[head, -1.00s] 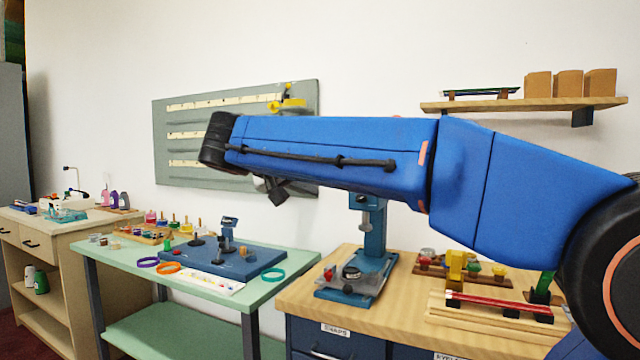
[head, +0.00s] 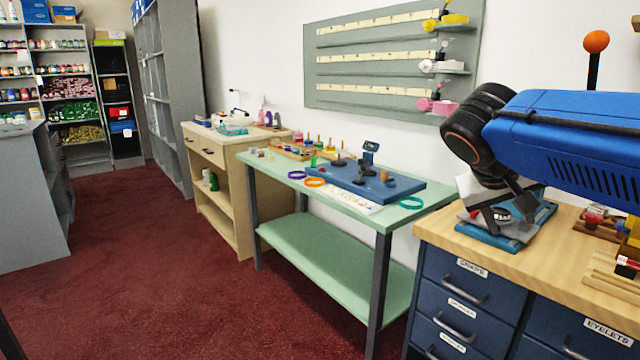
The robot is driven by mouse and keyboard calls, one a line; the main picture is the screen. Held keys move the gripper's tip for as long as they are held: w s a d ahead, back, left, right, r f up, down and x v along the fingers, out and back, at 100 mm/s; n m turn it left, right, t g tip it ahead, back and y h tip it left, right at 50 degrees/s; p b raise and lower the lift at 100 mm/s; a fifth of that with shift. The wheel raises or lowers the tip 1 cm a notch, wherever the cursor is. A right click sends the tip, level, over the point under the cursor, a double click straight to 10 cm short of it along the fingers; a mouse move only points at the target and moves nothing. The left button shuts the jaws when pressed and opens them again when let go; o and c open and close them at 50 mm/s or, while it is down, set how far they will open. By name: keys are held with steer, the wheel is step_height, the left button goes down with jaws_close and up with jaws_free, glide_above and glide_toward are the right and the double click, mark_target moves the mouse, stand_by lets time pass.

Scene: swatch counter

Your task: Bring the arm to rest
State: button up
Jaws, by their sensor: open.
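My blue arm reaches in from the right in the head view, its dark wrist bent downward. My gripper (head: 508,218) hangs below the wrist, in front of the blue press base (head: 490,232) on the wooden counter (head: 455,234). Its dark fingers are open and I see nothing held between them. Whether the fingers touch the press I cannot tell. The gripper and wrist hide the upper part of the press.
A mint-green table (head: 345,205) with a blue board (head: 400,188) and rings stands left of the counter. A wooden cabinet (head: 238,232) and grey shelves (head: 65,85) are farther back. A grey wall panel (head: 400,85) hangs behind. The red carpet (head: 180,300) is clear.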

steer(key=s+a+f+n+y, duration=0.1)
steer(key=s+a+f+y, duration=0.2)
steer(key=s+f, duration=0.4)
steer(key=s+a+f+n+y, duration=0.1)
steer(key=s+a+f+y, duration=0.3)
steer(key=s+f, duration=0.4)
step_height(320, 180, down, 7)
steer(key=shift+r, duration=0.15)
